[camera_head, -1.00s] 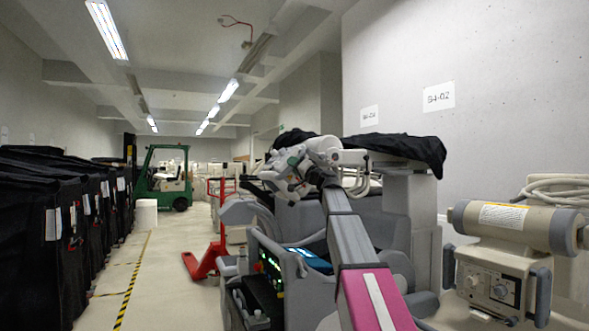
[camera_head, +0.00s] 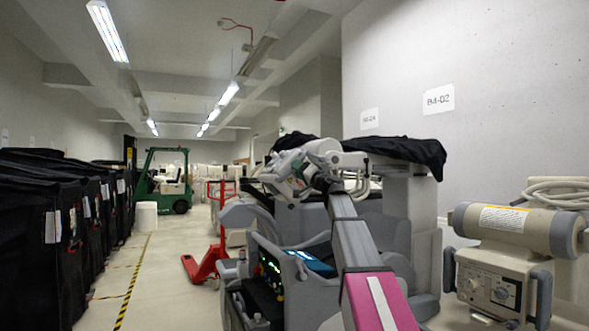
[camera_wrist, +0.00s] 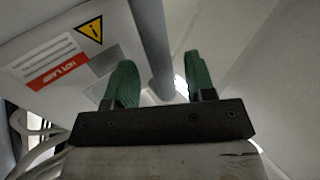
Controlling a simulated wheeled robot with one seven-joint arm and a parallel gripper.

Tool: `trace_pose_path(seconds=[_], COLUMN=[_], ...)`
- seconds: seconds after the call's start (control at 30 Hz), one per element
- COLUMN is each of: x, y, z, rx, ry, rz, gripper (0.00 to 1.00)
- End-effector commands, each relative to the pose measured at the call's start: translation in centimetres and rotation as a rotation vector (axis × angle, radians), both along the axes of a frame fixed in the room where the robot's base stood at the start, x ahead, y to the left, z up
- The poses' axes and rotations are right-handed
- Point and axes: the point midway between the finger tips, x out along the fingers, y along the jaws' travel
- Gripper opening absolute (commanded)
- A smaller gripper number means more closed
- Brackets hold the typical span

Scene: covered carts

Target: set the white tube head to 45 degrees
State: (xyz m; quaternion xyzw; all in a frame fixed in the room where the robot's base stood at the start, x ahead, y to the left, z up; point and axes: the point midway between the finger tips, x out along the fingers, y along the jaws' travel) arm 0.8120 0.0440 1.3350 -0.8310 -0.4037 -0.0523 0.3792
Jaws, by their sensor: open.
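In the wrist view a white housing (camera_wrist: 50,50) with a yellow warning triangle and a red label fills the upper left; it looks like the white tube head, but only part shows. A grey round bar (camera_wrist: 152,45) runs down beside it, between the green fingers of my gripper (camera_wrist: 163,80). The fingers are open; whether either touches the bar I cannot tell. In the head view my gripper (camera_head: 272,181) is small, in front of the grey and white machine (camera_head: 408,215). My arm hides much there, so the head's angle cannot be read.
A beige tube unit (camera_head: 515,226) with a control box stands at the right near the wall. A black cover (camera_head: 410,152) lies over the machine's top. Black covered carts (camera_head: 40,235) line the left. A red pallet jack (camera_head: 203,266) and green forklift (camera_head: 165,180) stand beyond open floor.

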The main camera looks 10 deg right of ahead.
Motion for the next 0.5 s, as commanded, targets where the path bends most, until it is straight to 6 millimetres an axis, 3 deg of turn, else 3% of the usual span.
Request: trace_pose_path(seconds=[0.2, 0.5], x=[-3.2, -5.3], y=[-2.8, -4.9], z=[-1.9, -3.1], rx=[0.001, 0.002], ry=[0.0, 0.0], rz=[-0.002, -0.001], gripper=[0.5, 0.5])
